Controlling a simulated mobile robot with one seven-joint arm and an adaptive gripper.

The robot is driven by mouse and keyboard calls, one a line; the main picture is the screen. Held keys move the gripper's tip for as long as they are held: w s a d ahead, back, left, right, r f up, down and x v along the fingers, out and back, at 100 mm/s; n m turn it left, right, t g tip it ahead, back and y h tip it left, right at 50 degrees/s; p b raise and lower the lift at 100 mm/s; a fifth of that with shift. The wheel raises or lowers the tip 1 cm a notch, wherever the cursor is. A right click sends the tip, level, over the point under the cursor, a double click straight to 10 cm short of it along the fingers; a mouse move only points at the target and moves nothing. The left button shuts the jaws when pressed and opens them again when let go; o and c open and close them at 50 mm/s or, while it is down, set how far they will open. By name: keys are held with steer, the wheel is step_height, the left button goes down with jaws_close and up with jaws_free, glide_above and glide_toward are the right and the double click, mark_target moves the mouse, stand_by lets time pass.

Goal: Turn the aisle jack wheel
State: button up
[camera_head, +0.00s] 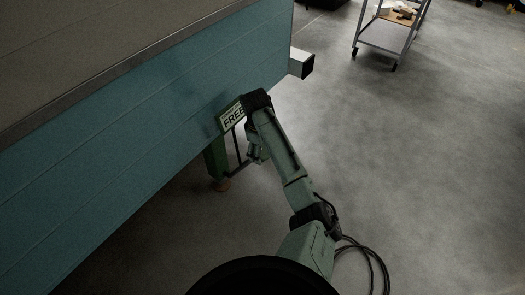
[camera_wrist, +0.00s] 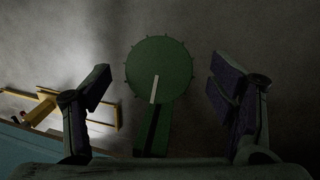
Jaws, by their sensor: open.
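The jack wheel (camera_wrist: 160,62) is a round dark green disc with small studs around its rim and a pale line from its middle down. A green post (camera_wrist: 151,135) with a dark slot runs below it. My gripper (camera_wrist: 160,82) is open, with one finger to the left and one to the right of the wheel, apart from it. In the head view the green jack (camera_head: 214,160) stands beside the camper's teal wall. My gripper (camera_head: 256,153) points down next to it, partly hidden by my arm. The wheel cannot be made out there.
The teal camper side (camera_head: 110,150) fills the left. A sign (camera_head: 233,117) reading "FREE" is by my wrist. A square metal tube (camera_head: 302,64) sticks out at the camper's corner. A wheeled cart (camera_head: 385,37) stands at the top right. The grey floor on the right is clear.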

mark_target(262, 151)
steer(key=shift+w+d+f, duration=0.1)
steer(key=shift+w+f, duration=0.1)
steer(key=shift+f, duration=1.3)
steer(key=shift+r, duration=0.1)
steer(key=c, duration=1.1)
